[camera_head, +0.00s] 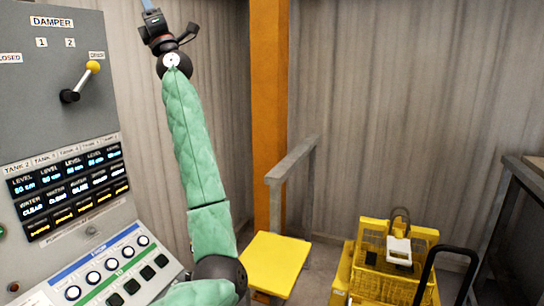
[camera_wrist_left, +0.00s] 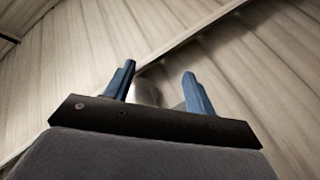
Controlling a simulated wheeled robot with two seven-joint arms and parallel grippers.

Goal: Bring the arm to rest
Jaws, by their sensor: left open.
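My left arm, in a green quilted sleeve, reaches up from the bottom of the head view. My left gripper (camera_head: 148,5) is at the top edge of that view, pointing up, with its blue fingertips mostly cut off. In the left wrist view the left gripper (camera_wrist_left: 160,68) shows two blue fingers well apart with nothing held between them. A pale rounded shape stands behind the fingers, and I cannot tell what it is. My right gripper is in neither view.
A grey control panel (camera_head: 40,100) with a yellow-knobbed damper lever (camera_head: 93,68) stands left of my arm. An orange post (camera_head: 268,120), a grey rail (camera_head: 293,160) and a yellow plate (camera_head: 273,262) are right of it. A yellow basket (camera_head: 425,238) stands at lower right.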

